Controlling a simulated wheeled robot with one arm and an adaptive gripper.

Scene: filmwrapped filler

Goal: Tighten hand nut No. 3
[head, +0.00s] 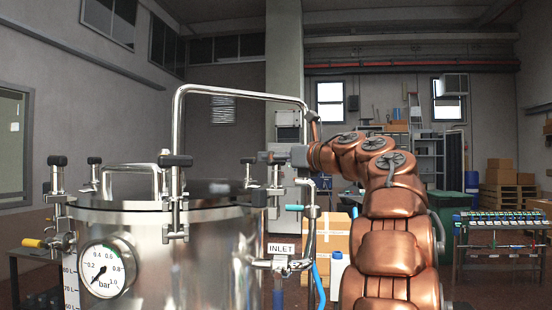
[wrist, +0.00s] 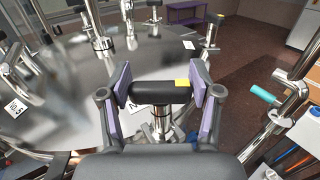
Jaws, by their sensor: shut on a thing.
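A black T-bar hand nut (wrist: 150,93) with a yellow mark at its right end stands on a shiny threaded stem at the near rim of the steel lid (wrist: 75,60). My gripper (wrist: 160,92) is shut on this bar, with one purple-padded finger at each end of it. In the head view my gripper (head: 270,157) reaches in from the right at the lid's right edge, and the bar is mostly hidden there. White number tags (wrist: 17,106) lie on the lid. I cannot read which number belongs to the held nut.
Other hand nuts (head: 175,161) stand around the lid rim. A tall steel pipe (head: 240,94) arches over the tank. A pressure gauge (head: 104,270) sits on the tank front. An inlet pipe with a teal-handled valve (wrist: 264,94) stands close right of my gripper.

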